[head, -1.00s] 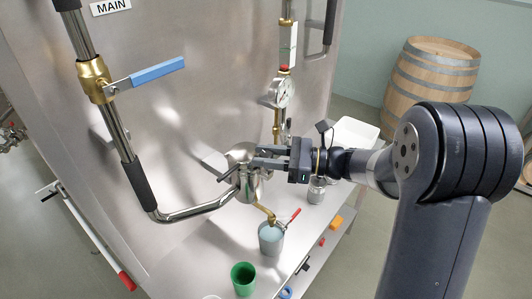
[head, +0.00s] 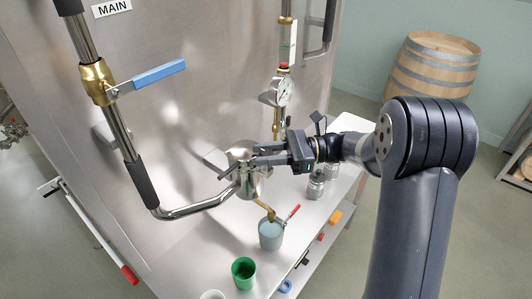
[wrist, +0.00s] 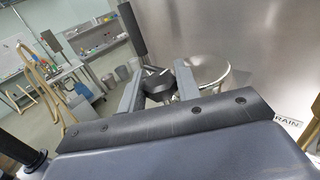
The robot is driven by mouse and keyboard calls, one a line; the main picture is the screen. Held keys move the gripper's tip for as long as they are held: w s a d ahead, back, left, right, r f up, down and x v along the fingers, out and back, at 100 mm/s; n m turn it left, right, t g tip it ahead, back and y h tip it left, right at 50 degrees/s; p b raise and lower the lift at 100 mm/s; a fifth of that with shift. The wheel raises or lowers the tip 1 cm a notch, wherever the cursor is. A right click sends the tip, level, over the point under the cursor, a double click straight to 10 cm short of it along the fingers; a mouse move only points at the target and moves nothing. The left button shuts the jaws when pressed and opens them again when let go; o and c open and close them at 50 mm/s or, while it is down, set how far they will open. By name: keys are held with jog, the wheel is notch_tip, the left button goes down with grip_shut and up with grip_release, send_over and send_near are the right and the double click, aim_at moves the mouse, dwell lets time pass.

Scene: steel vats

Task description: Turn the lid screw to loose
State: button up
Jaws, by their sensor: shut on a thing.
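A small steel vessel (head: 247,183) with a round lid (head: 238,150) stands against the tank's steel front, left of my gripper (head: 255,156) in the head view. In the wrist view my gripper (wrist: 158,88) has its two fingers on either side of a black knob, the lid screw (wrist: 160,80), and is shut on it. The lid's round steel face (wrist: 210,68) shows just right of the fingers. In the head view my fingers hide most of the screw.
A blue-handled valve (head: 148,77) and a bent steel pipe (head: 200,207) stand left of the vessel. A grey cup (head: 270,235) under a brass spout and a green cup (head: 243,270) stand below. Steel canisters (head: 316,185) stand right, and a pressure gauge (head: 282,92) is above.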

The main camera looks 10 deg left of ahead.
jog(key=o, duration=1)
jog(key=shift+c, duration=0.2)
jog(key=shift+d, duration=0.1)
jog(key=b+v, duration=0.2)
jog(key=v, duration=0.8)
jog(key=shift+w+d+b, duration=0.15)
jog(key=shift+d+b, duration=0.1)
jog(key=shift+b, duration=0.1)
jog(key=p+x, duration=0.2)
jog(key=x, duration=0.9)
jog(key=shift+p, duration=0.4)
jog(key=shift+d, duration=0.15)
